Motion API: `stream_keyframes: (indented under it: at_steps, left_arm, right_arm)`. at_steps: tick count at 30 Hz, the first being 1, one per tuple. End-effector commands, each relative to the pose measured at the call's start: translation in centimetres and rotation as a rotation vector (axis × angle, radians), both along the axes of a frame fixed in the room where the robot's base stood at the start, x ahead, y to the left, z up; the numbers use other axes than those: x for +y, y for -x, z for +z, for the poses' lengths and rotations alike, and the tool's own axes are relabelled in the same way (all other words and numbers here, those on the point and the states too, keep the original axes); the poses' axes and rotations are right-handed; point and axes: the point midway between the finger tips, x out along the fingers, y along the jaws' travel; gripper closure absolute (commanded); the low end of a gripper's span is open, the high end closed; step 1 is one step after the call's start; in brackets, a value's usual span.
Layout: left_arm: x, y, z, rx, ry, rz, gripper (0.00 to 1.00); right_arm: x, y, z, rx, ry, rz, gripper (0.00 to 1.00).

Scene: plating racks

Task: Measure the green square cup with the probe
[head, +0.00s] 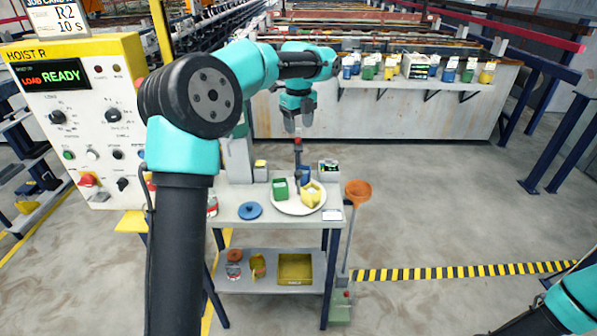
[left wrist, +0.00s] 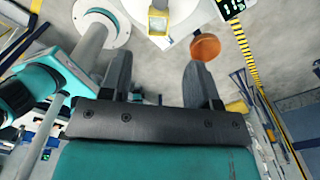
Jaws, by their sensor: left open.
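The green square cup (head: 280,189) stands on a white round plate (head: 290,207) on the small table. A yellow square cup (head: 311,195) stands to its right and also shows in the left wrist view (left wrist: 158,22). My left gripper (head: 298,126) is open and empty above the table, fingers pointing down. Its spread fingers show in the left wrist view (left wrist: 160,78). My right gripper is out of view.
A blue disc (head: 250,210) lies left of the plate. A small box with a display (head: 328,170) stands at the back right. A yellow tray (head: 295,269) sits on the lower shelf. A control panel (head: 85,110) stands left.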

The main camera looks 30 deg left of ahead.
Motion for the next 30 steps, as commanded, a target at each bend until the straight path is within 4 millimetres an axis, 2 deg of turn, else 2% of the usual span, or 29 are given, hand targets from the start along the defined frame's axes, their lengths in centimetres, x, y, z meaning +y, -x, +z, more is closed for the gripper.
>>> stream_keyframes:
  at_steps: [8,30]
  left_arm:
    - [0.0,0.0,-2.0,0.003,0.0,0.001,0.44]
    - [0.0,0.1,-14.4,0.003,0.0,0.001,0.44]
  right_arm:
    - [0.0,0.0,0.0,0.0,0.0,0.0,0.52]
    - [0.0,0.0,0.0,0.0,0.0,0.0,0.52]
